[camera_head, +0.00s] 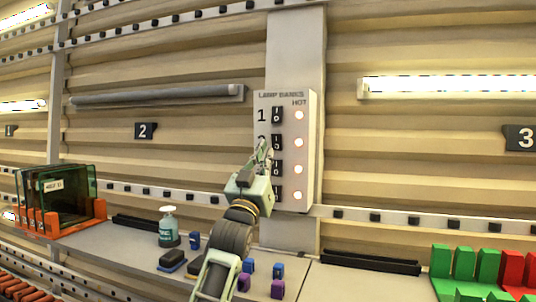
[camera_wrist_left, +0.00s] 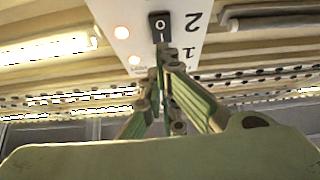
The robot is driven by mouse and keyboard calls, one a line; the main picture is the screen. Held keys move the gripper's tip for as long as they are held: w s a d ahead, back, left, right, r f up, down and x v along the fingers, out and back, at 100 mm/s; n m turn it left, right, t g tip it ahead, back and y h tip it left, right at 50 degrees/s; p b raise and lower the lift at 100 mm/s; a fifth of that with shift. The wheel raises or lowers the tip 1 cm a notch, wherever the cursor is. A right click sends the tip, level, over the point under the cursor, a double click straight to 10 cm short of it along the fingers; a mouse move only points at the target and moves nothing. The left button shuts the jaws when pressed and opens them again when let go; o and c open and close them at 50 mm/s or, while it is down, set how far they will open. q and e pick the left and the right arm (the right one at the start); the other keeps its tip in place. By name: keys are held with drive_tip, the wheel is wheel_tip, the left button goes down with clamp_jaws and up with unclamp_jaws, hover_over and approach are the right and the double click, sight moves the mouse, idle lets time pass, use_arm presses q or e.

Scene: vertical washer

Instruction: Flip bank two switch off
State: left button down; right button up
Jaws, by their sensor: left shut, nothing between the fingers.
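The lamp banks panel (camera_head: 310,140) is a pale upright box with a column of dark rocker switches, each beside a lit orange light. The bank two switch (camera_head: 276,142) is second from the top, just right of my left gripper (camera_head: 263,144). The left wrist view shows this switch (camera_wrist_left: 158,26) upside down, marked O and I, next to the number 2. My left gripper also shows there (camera_wrist_left: 165,52), shut and empty, its tips by the switch's lower edge. I cannot tell whether they touch it. The bank two light (camera_head: 299,142) glows. My right gripper is not in view.
The tube lamp (camera_head: 155,96) above the 2 tag (camera_head: 145,130) is dark; the lamp (camera_head: 440,88) at right is lit. Below, a bench (camera_head: 335,284) holds a pump bottle (camera_head: 168,228), small blocks and green and red racks (camera_head: 465,265). Glass plates (camera_head: 60,195) stand at left.

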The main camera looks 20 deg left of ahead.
use_arm(q)
drive_tip(key=s+f+b, duration=0.3)
drive_tip(key=f, duration=0.4)
drive_tip(key=shift+a+f, duration=0.2)
drive_tip(key=shift+f, duration=0.05)
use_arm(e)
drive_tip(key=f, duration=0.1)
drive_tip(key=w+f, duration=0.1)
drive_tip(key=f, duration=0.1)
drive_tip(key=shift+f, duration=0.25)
use_arm(q)
drive_tip(key=shift+f, duration=0.1)
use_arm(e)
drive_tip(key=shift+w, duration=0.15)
